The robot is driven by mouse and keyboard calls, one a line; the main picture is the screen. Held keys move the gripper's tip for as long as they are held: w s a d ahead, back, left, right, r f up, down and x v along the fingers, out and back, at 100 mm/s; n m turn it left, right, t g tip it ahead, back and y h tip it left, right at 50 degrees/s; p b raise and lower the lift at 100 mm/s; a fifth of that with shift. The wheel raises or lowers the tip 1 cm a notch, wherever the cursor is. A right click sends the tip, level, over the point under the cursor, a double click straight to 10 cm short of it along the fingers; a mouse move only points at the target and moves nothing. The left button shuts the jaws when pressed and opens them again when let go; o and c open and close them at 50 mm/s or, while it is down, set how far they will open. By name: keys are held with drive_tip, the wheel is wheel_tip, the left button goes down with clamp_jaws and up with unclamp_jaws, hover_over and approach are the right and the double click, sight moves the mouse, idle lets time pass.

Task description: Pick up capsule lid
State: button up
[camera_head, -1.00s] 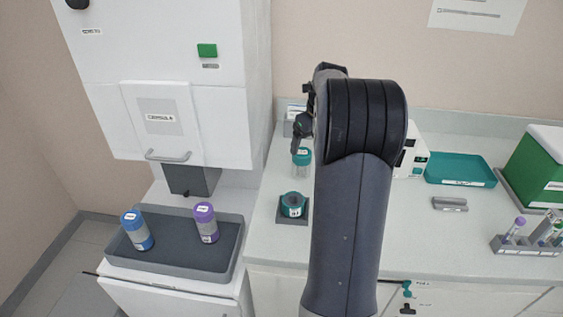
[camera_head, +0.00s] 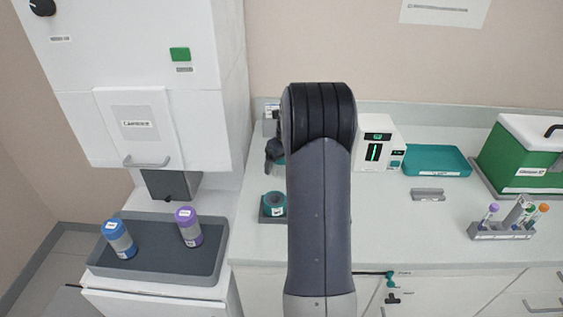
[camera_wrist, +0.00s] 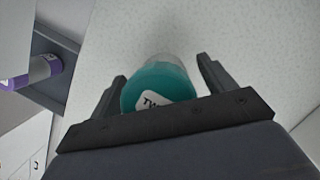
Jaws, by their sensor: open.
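The capsule lid (camera_wrist: 152,84) is teal with a white label and sits on a clear capsule body (camera_wrist: 166,59), seen from above in the wrist view. My gripper (camera_wrist: 162,70) is open, with one finger on each side of the lid. I cannot tell whether either finger touches it. In the head view my gripper (camera_head: 274,153) is over the counter, left of my arm. It hides most of the lid and capsule there.
A teal ring-like piece (camera_head: 275,202) sits on a dark base in front of the gripper. A grey tray (camera_head: 165,276) at left holds a blue and a purple capsule. A white device (camera_head: 378,146), teal tray (camera_head: 436,160) and tube rack (camera_head: 503,231) stand to the right.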

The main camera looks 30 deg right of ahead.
drive_tip(key=shift+c, duration=0.4)
drive_tip(key=c, duration=1.1)
drive_tip(key=shift+o, duration=0.2)
drive_tip(key=shift+r, duration=0.1)
wheel_tip(320, 180, up, 10)
drive_tip(key=shift+f, duration=0.1)
